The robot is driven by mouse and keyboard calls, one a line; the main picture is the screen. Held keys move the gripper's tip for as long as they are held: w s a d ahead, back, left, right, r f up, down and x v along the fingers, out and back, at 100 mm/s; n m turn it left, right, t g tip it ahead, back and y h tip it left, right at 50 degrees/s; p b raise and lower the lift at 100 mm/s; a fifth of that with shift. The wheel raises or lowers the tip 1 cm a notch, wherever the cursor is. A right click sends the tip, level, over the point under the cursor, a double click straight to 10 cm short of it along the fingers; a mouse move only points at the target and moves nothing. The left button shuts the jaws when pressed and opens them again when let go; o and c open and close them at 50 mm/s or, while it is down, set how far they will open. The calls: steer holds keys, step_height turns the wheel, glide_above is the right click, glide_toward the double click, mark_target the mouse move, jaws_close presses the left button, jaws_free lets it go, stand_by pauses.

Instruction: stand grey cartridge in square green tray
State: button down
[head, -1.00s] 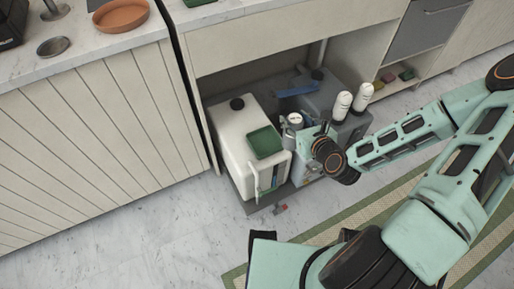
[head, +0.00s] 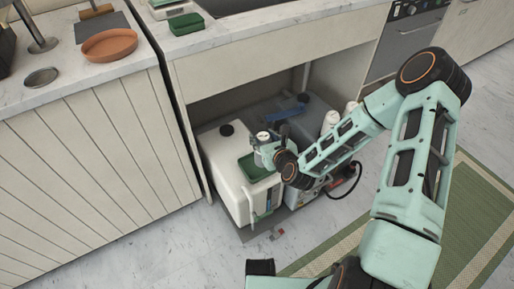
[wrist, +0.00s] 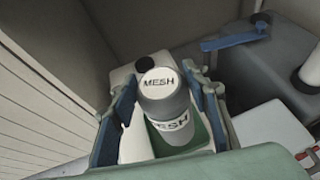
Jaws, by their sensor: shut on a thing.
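The grey cartridge (head: 262,138), with a white cap reading MESH, is upright between the fingers of my gripper (head: 268,150). In the wrist view the blue-sided fingers of my gripper (wrist: 164,105) lie on either side of the cartridge (wrist: 158,108). The square green tray (head: 250,171) rests on top of a white tank under the counter. The cartridge is over the tray's far right part in the head view. Part of the green tray (wrist: 202,137) shows below and behind the cartridge in the wrist view. The cartridge's base is hidden, so I cannot tell whether it touches the tray.
The white tank (head: 223,175) has a black cap and stands beside a grey tank (head: 318,112) with a blue handle (head: 284,113). White bottles (head: 330,121) stand to the right. The cabinet side and counter (head: 270,48) enclose the space. Small items lie on the floor in front.

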steer(key=f, duration=0.1)
steer(key=w+a+f, duration=0.2)
steer(key=shift+f+b, duration=0.15)
steer(key=shift+b, duration=0.25)
steer(key=shift+w+a+f+b, duration=0.15)
steer(key=shift+f+b, duration=0.15)
steer(key=shift+f, duration=0.6)
steer(key=shift+w+f+b, duration=0.1)
steer(key=shift+f+b, duration=0.15)
steer(key=shift+f, duration=0.75)
steer(key=shift+f, duration=0.2)
steer(key=c, duration=1.1)
jaws_free()
steer(key=shift+r, duration=0.15)
